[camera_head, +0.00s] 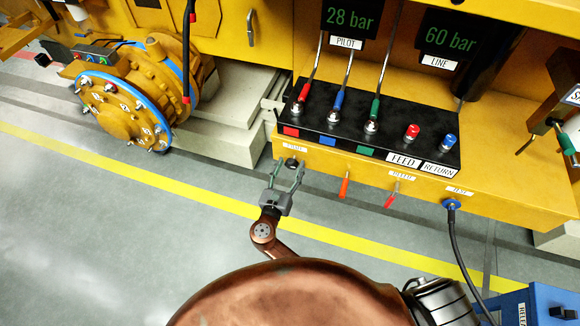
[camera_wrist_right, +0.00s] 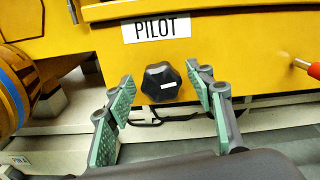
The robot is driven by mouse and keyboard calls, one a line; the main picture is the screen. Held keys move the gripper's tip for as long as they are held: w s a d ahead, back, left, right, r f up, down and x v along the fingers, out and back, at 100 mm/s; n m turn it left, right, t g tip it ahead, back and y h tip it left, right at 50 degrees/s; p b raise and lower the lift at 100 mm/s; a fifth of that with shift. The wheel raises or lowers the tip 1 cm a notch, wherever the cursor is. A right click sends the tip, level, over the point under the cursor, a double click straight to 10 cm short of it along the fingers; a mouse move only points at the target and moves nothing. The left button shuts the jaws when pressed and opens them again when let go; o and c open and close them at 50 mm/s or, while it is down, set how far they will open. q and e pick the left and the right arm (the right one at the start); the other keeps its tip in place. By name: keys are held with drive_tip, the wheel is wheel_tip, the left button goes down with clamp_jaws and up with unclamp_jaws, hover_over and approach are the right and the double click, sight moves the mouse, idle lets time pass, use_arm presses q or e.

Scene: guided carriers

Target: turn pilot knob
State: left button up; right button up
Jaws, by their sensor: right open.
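The pilot knob (camera_wrist_right: 161,82) is a black, faceted knob with a small white mark on its face. It sits on the yellow front panel under the PILOT label (camera_wrist_right: 156,27). In the head view the knob (camera_head: 291,162) is small and partly hidden by the fingertips. My right gripper (camera_head: 288,174) is open in front of it. In the wrist view its green-padded fingers (camera_wrist_right: 165,88) appear on either side of the knob, with gaps left and right; I cannot tell how far the tips reach along it. The PILOT display (camera_head: 349,19) reads 28 bar. My left gripper is not in view.
Red-handled valves (camera_head: 345,185) hang from the panel to the right. A black lever block (camera_head: 335,133) stands above. A hose runs from the TEST port (camera_head: 451,205). A yellow flanged drum (camera_head: 122,110) stands at left. The floor in front is clear.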

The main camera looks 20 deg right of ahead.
drive_tip(key=shift+c, duration=0.3)
drive_tip(key=c, duration=1.1)
drive_tip(key=shift+m, duration=0.3)
drive_tip(key=m, duration=0.2)
drive_tip(key=shift+d+m, duration=0.1)
drive_tip(key=shift+m, duration=0.3)
drive_tip(key=m+b, duration=0.1)
drive_tip(key=m, duration=0.1)
drive_tip(key=shift+s+m, duration=0.1)
drive_tip(key=shift+m, duration=0.2)
drive_tip(key=m+b, duration=0.1)
drive_tip(key=m, duration=0.2)
drive_tip(key=shift+f+m+b, duration=0.15)
drive_tip(key=shift+m+b, duration=0.15)
drive_tip(key=shift+b, duration=0.1)
drive_tip(key=shift+d+m+b, duration=0.1)
drive_tip(key=shift+m+b, duration=0.55)
drive_tip(key=shift+m, duration=0.75)
